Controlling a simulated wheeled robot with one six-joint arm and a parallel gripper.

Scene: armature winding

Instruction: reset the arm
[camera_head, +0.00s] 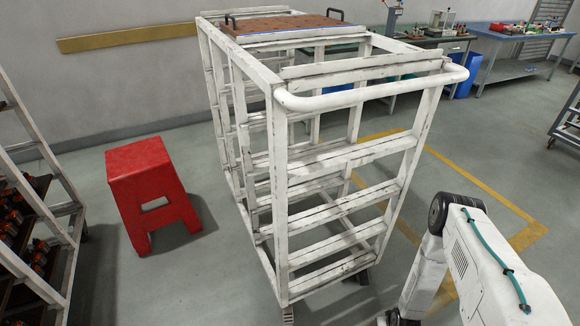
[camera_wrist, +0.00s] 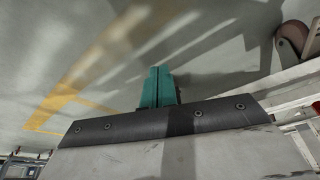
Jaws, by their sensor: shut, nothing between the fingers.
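My gripper (camera_wrist: 158,87) shows in the wrist view as two teal fingers side by side, closed together with nothing between them. It is over the grey floor, with a caster wheel and part of a white frame to its right. In the head view, part of my white arm shows at the lower right, bent, with a teal cable along it. The gripper fingers are not visible in the head view.
A white rack trolley (camera_head: 283,190) stands in the middle, left of my arm, with a brown tray (camera_head: 285,23) on top. A red stool (camera_head: 142,170) stands to its left. Another rack (camera_head: 62,215) is at the left edge. Workbenches (camera_head: 515,68) stand at the back right.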

